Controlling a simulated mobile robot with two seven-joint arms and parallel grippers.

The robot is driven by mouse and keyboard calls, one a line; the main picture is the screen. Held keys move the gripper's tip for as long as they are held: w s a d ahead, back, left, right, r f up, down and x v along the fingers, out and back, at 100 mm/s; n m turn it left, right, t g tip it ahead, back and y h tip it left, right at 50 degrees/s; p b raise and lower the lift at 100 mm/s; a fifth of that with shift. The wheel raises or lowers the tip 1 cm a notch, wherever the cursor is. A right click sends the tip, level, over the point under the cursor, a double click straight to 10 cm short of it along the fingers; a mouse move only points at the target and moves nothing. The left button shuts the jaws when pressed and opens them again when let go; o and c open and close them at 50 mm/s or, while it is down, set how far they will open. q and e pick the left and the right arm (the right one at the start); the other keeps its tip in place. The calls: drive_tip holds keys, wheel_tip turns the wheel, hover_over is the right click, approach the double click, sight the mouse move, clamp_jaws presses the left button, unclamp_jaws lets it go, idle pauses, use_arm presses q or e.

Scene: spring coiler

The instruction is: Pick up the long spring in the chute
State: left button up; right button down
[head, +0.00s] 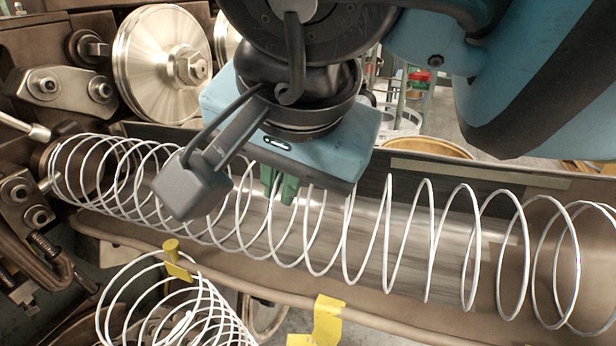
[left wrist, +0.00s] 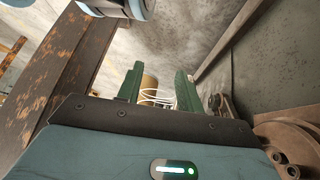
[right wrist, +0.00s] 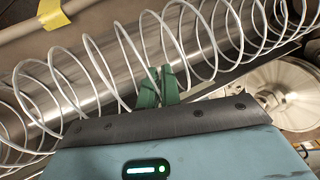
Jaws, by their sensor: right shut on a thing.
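The long white wire spring (head: 388,235) lies along the metal chute (head: 455,265), running from the machine rollers at left to the right edge of the head view. My right gripper (head: 280,187) is over the spring's left-middle part, with its green fingers down among the coils. In the right wrist view, the fingers (right wrist: 158,86) are close together on a coil of the spring (right wrist: 205,45). The exact wire between them is hard to see. My left gripper (left wrist: 160,85) shows only in the left wrist view, its fingers apart and nothing held between them.
Another white spring (head: 170,305) is below the chute, beside a yellow clip (head: 178,262). A second yellow clip (head: 322,322) is on the chute's front edge. Metal rollers (head: 165,62) stand at the back left. A drum (head: 430,148) is behind the chute.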

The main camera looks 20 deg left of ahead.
sight(509, 199)
drive_tip(key=shift+r, duration=0.2)
drive_tip(key=shift+r+p, duration=0.5)
drive_tip(key=shift+p, duration=0.1)
drive_tip(key=d, duration=0.6)
drive_tip(key=d+r, duration=0.1)
drive_tip(key=d, duration=0.5)
drive_tip(key=d+r, duration=0.1)
drive_tip(key=d, duration=0.5)
drive_tip(key=shift+s+r+p, duration=0.1)
drive_tip(key=shift+s+p, duration=0.2)
